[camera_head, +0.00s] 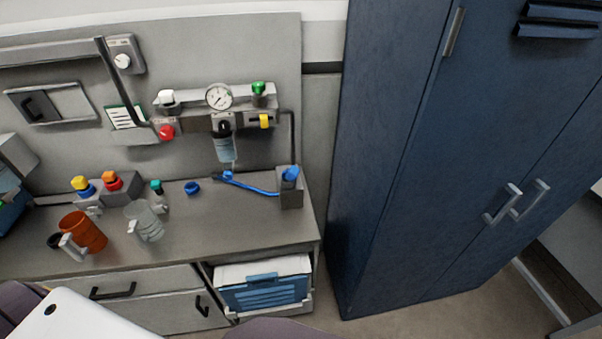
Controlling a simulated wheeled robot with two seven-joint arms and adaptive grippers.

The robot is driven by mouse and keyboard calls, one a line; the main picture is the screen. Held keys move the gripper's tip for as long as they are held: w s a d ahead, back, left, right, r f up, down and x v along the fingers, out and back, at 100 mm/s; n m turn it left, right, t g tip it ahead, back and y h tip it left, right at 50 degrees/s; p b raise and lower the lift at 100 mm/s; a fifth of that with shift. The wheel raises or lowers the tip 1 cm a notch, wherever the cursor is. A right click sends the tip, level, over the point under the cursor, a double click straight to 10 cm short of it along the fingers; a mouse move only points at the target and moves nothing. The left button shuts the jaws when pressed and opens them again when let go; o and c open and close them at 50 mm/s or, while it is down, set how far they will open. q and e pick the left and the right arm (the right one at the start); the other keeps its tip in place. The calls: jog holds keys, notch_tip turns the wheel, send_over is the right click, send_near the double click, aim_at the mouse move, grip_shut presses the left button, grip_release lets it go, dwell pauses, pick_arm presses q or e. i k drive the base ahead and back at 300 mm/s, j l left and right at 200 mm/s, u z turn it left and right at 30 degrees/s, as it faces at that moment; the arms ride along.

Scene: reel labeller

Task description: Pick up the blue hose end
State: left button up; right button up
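A thin blue hose (255,189) lies across the back right of the grey workbench. Its left end (227,175), with a small blue piece, is just below the clear filter bowl on the wall panel; I cannot tell whether it is attached. Its right side runs to a small grey box holder (291,198), where a thicker blue piece (290,174) sticks up out of the top. I cannot tell which end is loose. Neither of my grippers shows in the head view.
A blue ring-like cap (192,187), a clear jug (144,221) and an orange jug (84,232) stand on the bench (215,225). The gauge (219,97) and filter (224,145) hang above. A tall blue cabinet (420,160) stands right of the bench.

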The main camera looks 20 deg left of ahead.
aim_at(293, 171)
jog(key=i+l+u, duration=0.1)
jog(key=l, duration=0.35)
jog(key=i+l+u, duration=0.1)
jog(key=l, duration=0.35)
jog(key=i+l+u, duration=0.15)
jog(key=l, duration=0.3)
